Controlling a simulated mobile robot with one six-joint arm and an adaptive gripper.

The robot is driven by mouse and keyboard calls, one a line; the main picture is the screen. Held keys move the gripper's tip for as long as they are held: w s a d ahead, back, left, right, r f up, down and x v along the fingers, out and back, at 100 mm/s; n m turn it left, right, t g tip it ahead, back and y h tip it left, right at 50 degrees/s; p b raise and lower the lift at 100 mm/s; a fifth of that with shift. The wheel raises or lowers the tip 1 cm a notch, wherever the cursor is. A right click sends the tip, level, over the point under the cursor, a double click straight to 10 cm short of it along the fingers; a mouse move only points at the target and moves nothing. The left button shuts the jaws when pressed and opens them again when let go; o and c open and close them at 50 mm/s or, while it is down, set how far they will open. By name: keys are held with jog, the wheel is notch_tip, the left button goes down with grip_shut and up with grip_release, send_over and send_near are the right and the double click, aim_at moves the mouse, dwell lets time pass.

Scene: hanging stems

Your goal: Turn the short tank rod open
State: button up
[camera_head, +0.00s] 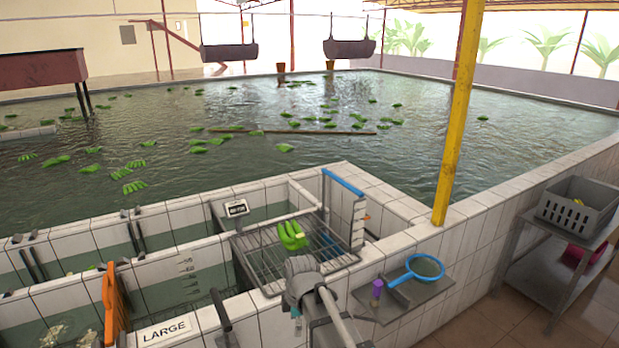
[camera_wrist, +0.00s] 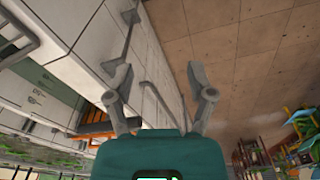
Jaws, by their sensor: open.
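My gripper (camera_wrist: 157,74) is open in the wrist view, with nothing between its fingers. Beyond the fingers, a thin grey rod (camera_wrist: 126,38) with a flat end piece stands off a white tiled wall. Another thin grey bar runs along that wall between the fingers. I cannot tell which is the short tank rod. In the head view my arm covers the bottom centre and the fingertips are not clear. Dark rods (camera_head: 134,236) stand at the tank walls, and a dark handle (camera_head: 220,310) stands near the "LARGE" label (camera_head: 166,331). A small sign (camera_head: 236,208) is unreadable.
A wire rack (camera_head: 255,245) holds green bananas (camera_head: 292,235) beside my arm. A shelf with a blue-rimmed net (camera_head: 425,266) and a purple item (camera_head: 377,289) is to the right. An orange piece (camera_head: 110,305) stands left. A yellow post (camera_head: 458,115) rises behind. Brown floor lies right.

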jog(key=s+d+f+m+b, duration=0.2)
jog(key=s+d+f+m, duration=0.1)
jog(key=d+m, duration=0.7)
jog(key=s+d+f+m+h+b, duration=0.1)
jog(key=s+d+f+m+b, duration=0.2)
jog(key=d+m, duration=0.7)
jog(key=shift+s+d+m+b, duration=0.3)
jog(key=shift+s+d+b, duration=0.1)
jog(key=shift+s, duration=0.2)
